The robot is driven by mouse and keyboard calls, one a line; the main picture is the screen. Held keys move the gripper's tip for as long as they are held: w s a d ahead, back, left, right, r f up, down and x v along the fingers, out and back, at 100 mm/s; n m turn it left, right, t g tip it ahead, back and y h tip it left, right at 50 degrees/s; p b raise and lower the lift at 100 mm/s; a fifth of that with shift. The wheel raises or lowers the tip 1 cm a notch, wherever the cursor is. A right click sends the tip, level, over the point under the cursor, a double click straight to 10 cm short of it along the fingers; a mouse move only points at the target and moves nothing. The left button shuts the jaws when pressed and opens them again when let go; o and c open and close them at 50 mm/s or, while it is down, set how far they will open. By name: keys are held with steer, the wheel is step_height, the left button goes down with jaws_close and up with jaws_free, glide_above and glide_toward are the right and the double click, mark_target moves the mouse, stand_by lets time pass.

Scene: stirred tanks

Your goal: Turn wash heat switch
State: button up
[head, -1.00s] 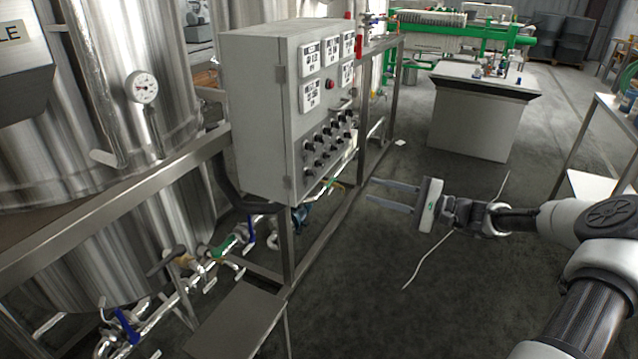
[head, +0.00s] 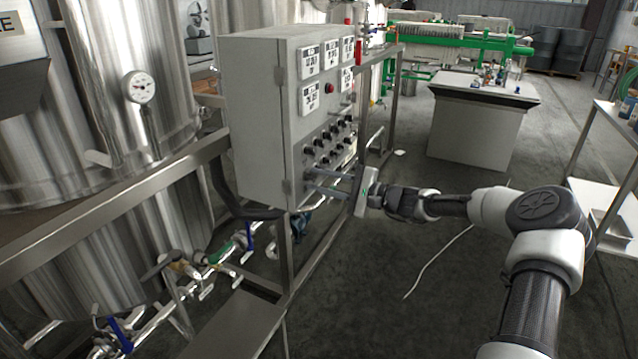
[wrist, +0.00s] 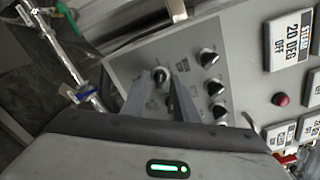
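A grey control cabinet (head: 262,120) carries rows of black knob switches (head: 325,142) on the lower part of its front. The knobs' small labels are too small to read, so I cannot tell which is the wash heat switch. My gripper (head: 309,178) is at the cabinet's lower front, its fingers pointing at the lowest knobs. In the wrist view, one knob (wrist: 161,76) shows between the tips of my open gripper (wrist: 160,78). The fingers stand apart on either side of it; I cannot tell whether they touch it. Other knobs (wrist: 213,88) lie just to the right.
White display panels (head: 311,97) and a red button (head: 329,87) sit above the knobs. A steel frame (head: 120,190), pipes with valves and large steel tanks (head: 150,50) stand left. A grey bench (head: 475,125) stands behind.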

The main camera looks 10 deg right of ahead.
steer(key=shift+w+a, duration=0.15)
steer(key=shift+a, duration=0.05)
jaws_close()
